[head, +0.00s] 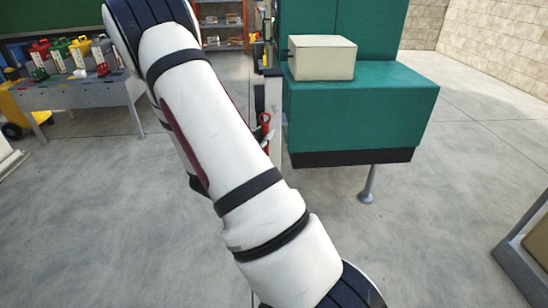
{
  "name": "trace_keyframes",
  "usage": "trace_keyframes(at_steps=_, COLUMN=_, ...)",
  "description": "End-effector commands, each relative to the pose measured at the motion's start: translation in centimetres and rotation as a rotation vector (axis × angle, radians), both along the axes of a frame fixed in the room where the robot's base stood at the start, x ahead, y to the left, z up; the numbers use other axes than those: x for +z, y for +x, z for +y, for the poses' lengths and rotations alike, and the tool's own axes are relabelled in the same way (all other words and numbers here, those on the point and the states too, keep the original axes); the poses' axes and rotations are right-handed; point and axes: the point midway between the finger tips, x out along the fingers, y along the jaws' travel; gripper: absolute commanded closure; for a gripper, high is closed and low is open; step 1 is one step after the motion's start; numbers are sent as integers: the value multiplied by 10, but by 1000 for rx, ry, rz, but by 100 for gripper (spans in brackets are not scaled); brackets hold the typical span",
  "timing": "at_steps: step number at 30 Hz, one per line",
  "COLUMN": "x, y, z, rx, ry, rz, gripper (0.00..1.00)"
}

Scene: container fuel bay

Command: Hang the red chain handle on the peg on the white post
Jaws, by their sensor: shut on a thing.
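The red chain handle (265,119) shows as a small upright red piece just right of my arm, near the middle of the head view. My gripper (266,135) is mostly hidden behind my arm; a small grey part of it shows at the handle, and it is shut on the handle. More red shows just below the grey part. A narrow pale upright, which looks like the white post (274,108), stands just right of the handle, beside the green machine. I cannot tell whether handle and post touch. I cannot make out the peg clearly.
The green machine (360,110) with a cream box (321,58) on top stands right of the post. A grey table (85,95) with several coloured cans is at left. A grey-framed object (525,250) is at the right edge. The concrete floor between is clear.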

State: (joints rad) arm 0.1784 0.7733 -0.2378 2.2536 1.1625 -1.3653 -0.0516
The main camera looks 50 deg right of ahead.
Motion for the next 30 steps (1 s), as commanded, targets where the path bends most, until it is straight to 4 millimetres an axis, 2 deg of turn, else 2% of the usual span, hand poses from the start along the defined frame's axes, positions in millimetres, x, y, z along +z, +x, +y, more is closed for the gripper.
trace_keyframes(at_steps=1, x=-13, y=-8, z=-7, rx=-44, ry=0, rz=-3, gripper=100)
trace_keyframes(at_steps=3, x=-19, y=-18, z=-14, rx=-89, ry=0, rz=-2, gripper=100)
trace_keyframes(at_steps=10, x=-26, y=-31, z=-23, rx=-154, ry=-1, rz=-1, gripper=100)
trace_keyframes(at_steps=30, x=-30, y=4, z=-64, rx=-153, ry=-2, rz=-2, gripper=100)
